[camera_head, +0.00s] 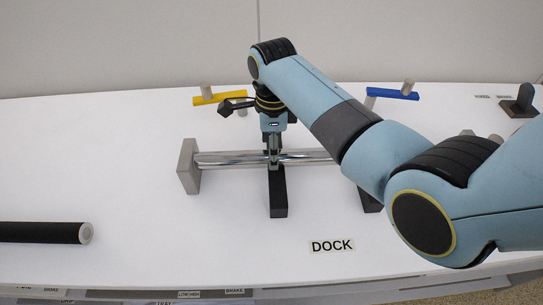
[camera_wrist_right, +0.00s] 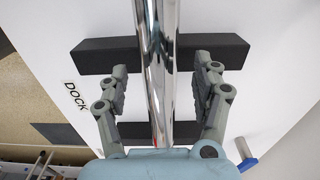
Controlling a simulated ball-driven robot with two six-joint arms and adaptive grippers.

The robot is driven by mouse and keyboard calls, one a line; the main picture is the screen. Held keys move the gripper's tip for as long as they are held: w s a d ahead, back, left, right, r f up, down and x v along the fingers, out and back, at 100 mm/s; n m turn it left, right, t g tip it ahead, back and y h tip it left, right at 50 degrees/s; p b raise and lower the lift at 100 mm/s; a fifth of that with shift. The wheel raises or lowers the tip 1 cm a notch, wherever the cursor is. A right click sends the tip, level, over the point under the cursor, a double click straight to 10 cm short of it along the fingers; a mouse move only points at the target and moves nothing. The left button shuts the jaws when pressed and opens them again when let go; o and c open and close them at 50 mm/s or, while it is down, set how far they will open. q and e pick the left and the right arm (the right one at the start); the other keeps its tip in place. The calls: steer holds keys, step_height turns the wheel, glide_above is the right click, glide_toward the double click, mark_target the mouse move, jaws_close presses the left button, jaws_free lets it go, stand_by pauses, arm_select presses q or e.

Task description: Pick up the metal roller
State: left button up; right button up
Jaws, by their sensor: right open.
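The metal roller (camera_head: 228,159) is a shiny chrome bar lying left to right across dark support bars. A grey block (camera_head: 187,167) stands at its left end; its right part is hidden behind my right arm. My right gripper (camera_head: 273,155) points down over the roller above one dark support (camera_head: 278,197). In the right wrist view, the roller (camera_wrist_right: 158,70) runs between the two open fingers of the right gripper (camera_wrist_right: 163,72), with a visible gap on each side. My left gripper is not in view.
A black roller (camera_head: 42,232) lies at the left front edge of the white table (camera_head: 120,150). A yellow lever (camera_head: 222,98) and a blue lever (camera_head: 393,94) stand behind. A DOCK label (camera_head: 332,246) lies in front. The table's left middle is clear.

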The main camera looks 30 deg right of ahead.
step_height(320, 180, down, 2)
steer(key=shift+a+f, duration=0.1)
steer(key=shift+f, duration=0.35)
steer(key=shift+c, duration=1.8)
steer(key=c, duration=0.5)
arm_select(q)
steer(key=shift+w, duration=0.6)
arm_select(e)
jaws_close()
